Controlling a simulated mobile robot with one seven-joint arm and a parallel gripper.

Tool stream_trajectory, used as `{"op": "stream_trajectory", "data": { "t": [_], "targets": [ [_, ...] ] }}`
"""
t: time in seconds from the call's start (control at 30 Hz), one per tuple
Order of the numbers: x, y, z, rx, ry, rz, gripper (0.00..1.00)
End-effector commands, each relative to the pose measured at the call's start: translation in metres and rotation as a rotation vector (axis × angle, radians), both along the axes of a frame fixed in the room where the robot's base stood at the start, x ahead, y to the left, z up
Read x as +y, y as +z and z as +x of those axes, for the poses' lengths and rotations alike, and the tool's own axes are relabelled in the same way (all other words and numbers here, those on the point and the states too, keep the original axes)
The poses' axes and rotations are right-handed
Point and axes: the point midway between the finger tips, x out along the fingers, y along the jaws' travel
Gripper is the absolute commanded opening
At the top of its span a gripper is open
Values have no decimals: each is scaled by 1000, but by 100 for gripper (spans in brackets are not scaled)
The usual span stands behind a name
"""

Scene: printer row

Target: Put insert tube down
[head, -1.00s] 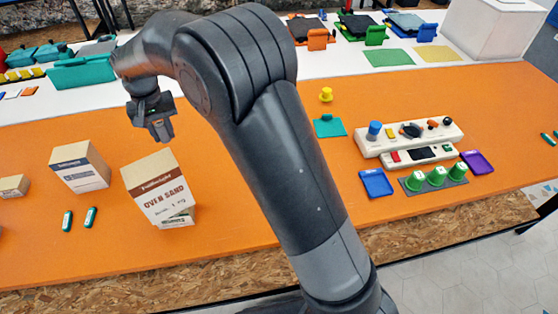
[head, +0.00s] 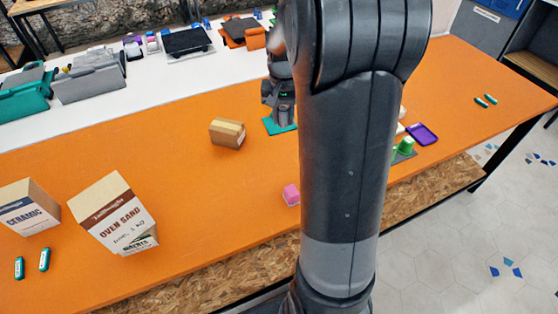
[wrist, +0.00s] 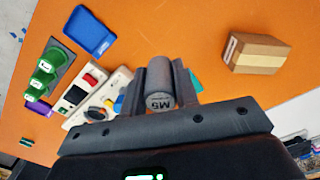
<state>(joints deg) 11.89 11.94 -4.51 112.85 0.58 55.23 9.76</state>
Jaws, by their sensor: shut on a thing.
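The insert tube (wrist: 158,101) is a grey cylinder with "M5" on its end, seen in the wrist view. My gripper (wrist: 161,88) is shut on it, with one finger on each side. In the head view my gripper (head: 284,118) is low over the orange table, at the teal pad (head: 280,127). The tube is hidden there by my arm, so I cannot tell whether it touches anything. A sliver of the teal pad (wrist: 196,83) shows beside the right finger in the wrist view.
A cardboard box (head: 228,133) stands left of my gripper. The wrist view shows a white control strip (wrist: 119,84), green knobs (wrist: 41,80) and a blue tray (wrist: 90,32) to the left. A pink block (head: 291,195) lies near the front edge. Orange table is clear around the box.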

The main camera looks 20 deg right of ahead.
Motion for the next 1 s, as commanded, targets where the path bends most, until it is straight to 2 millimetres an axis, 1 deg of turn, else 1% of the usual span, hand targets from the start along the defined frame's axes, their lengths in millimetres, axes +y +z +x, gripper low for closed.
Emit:
{"op": "stream_trajectory", "data": {
  "t": [0.03,0.13,0.23,0.4,0.5,0.6,0.77,0.87,1.0],
  "targets": [
    [-18,0,-13,-1,-38,1,4],
    [-42,-1,-34,-2,-88,4,4],
    [-59,-3,-51,-2,-127,5,4],
    [-78,-4,-73,-4,-174,7,4],
    [-76,-27,-72,3,-169,9,4],
    [-76,-42,-71,1,-169,9,4],
    [-73,-57,-68,-1,-167,8,4],
    [-62,-67,-57,-1,-163,8,4],
    [-39,-86,-35,0,-162,8,4]
  ]
}}
